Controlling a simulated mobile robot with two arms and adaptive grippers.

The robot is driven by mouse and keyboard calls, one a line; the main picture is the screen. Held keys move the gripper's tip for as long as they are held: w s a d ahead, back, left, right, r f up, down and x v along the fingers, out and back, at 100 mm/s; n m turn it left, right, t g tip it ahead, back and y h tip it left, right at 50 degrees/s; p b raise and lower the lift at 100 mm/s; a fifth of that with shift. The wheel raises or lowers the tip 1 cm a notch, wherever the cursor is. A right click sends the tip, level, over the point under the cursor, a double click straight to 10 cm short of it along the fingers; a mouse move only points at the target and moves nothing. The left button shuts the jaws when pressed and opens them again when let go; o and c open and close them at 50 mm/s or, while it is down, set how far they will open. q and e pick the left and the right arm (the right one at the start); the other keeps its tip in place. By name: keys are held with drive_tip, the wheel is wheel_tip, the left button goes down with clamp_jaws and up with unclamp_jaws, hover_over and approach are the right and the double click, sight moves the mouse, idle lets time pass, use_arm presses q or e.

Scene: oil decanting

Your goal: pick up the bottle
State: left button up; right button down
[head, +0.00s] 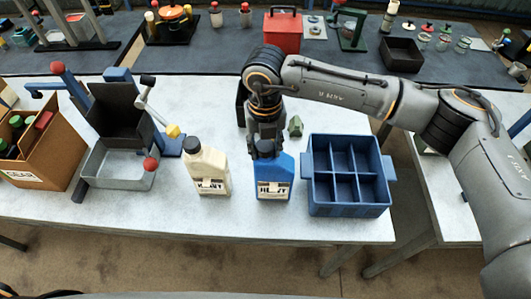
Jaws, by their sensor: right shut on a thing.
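A blue bottle (274,178) with a dark cap and a pale label stands upright near the front of the white table. My right gripper (266,143) points down from above and is shut at the bottle's cap. The fingertips are small and partly hidden behind the top of the bottle. A cream bottle (208,171) with a dark cap and a similar label stands upright just to the left, apart from the blue one. My left gripper does not show in the head view.
A blue divided crate (316,195) stands close right of the blue bottle. At left are a grey metal tray (99,178), a black tilted holder with levers (118,115) and a cardboard box (65,150) of bottles. A small green object (295,126) lies behind the blue bottle.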

drive_tip(key=shift+r+b, duration=0.3)
drive_tip(key=s+r+b, duration=0.7)
drive_tip(key=s+r, duration=0.3)
drive_tip(key=s, duration=0.4)
drive_tip(key=shift+d+r+b, duration=0.3)
drive_tip(key=shift+r, duration=0.05)
drive_tip(key=shift+w, duration=0.1)
drive_tip(key=w, duration=1.3)
drive_tip(key=shift+w+a+b, duration=0.3)
drive_tip(key=shift+w+b, duration=0.05)
drive_tip(key=shift+w, duration=0.05)
idle(1.2)
drive_tip(key=shift+f, duration=0.15)
